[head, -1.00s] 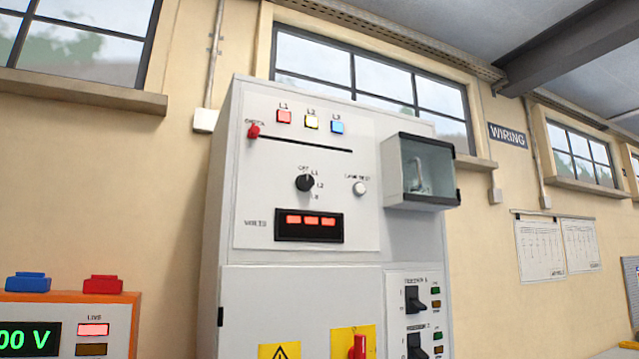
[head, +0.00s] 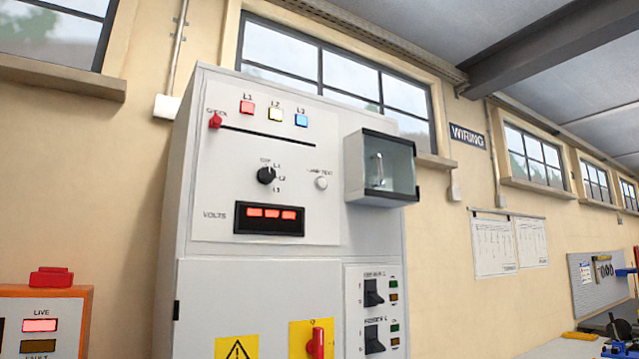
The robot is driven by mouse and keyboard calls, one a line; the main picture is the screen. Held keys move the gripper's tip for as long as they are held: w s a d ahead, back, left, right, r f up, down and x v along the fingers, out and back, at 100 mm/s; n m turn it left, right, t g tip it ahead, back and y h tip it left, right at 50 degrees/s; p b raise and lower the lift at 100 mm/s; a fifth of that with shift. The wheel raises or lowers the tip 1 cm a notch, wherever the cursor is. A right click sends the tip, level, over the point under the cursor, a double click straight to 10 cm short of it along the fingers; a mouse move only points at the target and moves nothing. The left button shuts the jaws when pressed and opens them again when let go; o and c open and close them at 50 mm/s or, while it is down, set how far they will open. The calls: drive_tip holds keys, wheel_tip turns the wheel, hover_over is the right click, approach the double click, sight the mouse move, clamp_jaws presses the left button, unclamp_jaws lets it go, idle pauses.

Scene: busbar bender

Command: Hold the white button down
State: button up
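The white button (head: 321,183) is a small round knob labelled like "LAMP TEST". It sits on the upper panel of the grey cabinet (head: 262,262), right of the black rotary selector (head: 266,175). Nothing touches it or covers it. The volts display (head: 269,218) shows red segments. My gripper is not in view.
A clear-fronted box (head: 381,168) juts out right of the button. Black breaker switches (head: 373,293) and a red handle (head: 316,343) are lower down. An orange unit (head: 42,320) stands at the left. A workbench with tools lies at far right.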

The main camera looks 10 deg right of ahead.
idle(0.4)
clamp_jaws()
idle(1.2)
